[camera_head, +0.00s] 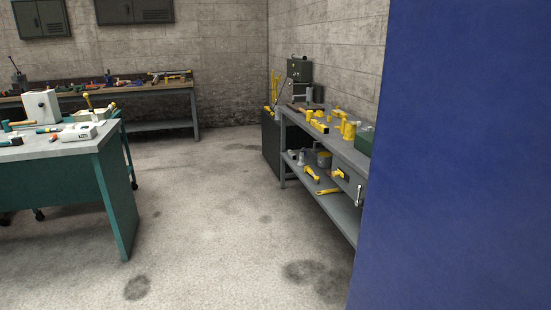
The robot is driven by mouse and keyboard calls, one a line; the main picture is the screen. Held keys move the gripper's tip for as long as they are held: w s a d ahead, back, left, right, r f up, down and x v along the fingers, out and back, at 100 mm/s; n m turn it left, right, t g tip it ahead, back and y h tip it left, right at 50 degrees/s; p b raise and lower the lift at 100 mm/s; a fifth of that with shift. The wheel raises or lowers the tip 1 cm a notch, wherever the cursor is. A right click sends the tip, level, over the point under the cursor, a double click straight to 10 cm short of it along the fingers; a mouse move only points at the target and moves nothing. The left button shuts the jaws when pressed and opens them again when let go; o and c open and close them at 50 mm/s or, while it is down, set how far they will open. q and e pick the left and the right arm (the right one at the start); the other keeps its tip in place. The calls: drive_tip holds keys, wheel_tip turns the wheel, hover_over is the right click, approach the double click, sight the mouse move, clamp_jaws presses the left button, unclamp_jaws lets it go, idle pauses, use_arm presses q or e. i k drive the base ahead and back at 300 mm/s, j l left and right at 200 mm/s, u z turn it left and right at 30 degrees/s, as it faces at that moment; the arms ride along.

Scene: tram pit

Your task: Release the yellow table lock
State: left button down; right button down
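I cannot tell which thing is the yellow table lock. Several yellow parts (348,129) stand and lie on the grey workbench (345,152) against the right wall. More yellow pieces (311,173) lie on its lower shelf. A small yellow-tipped lever (87,100) rises behind the teal-legged table (82,147) at the left. All of these are far from me and small in view. Neither of my grippers is in view.
A large blue surface (460,160) fills the right side, close to me, and hides part of the grey workbench. A long bench (160,89) with tools stands along the back wall. The concrete floor (215,220) between the tables is clear.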

sight(335, 173)
drive_tip(key=i, duration=3.3)
drive_tip(key=i+z, duration=0.15)
drive_tip(key=z, duration=0.15)
